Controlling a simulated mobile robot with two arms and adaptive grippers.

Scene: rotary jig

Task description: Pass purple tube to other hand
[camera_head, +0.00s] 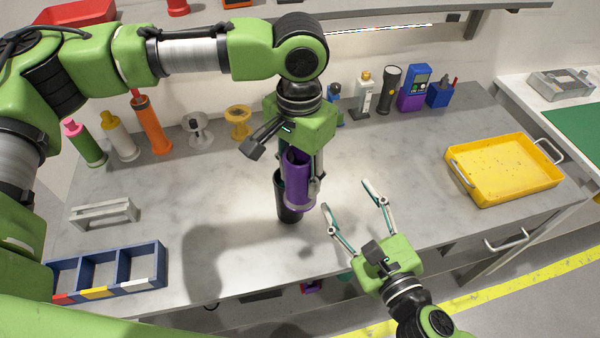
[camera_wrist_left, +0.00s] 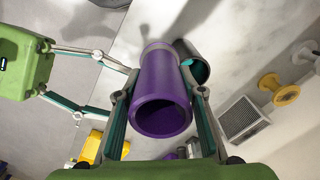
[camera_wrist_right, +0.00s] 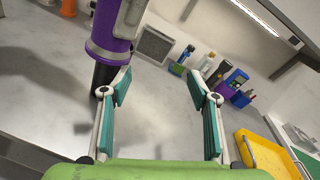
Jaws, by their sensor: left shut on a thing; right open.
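The purple tube (camera_head: 298,178) is upright, and my left gripper (camera_head: 300,172) is shut on it from above. The left wrist view looks into the open end of the tube (camera_wrist_left: 160,108), between the two finger pads. A black cylinder (camera_head: 287,205) stands beside and below the tube; I cannot tell whether they touch. My right gripper (camera_head: 354,211) is open and empty, to the right of the tube and lower in the picture. In the right wrist view the tube (camera_wrist_right: 112,28) is at the upper left, outside the open fingers (camera_wrist_right: 160,95).
A yellow tray (camera_head: 505,195) is on the right of the bench. A blue divided bin (camera_head: 112,272) and a grey handle-like block (camera_head: 104,213) are at the left. Several bottles, spools and tools line the back. The front middle of the bench is clear.

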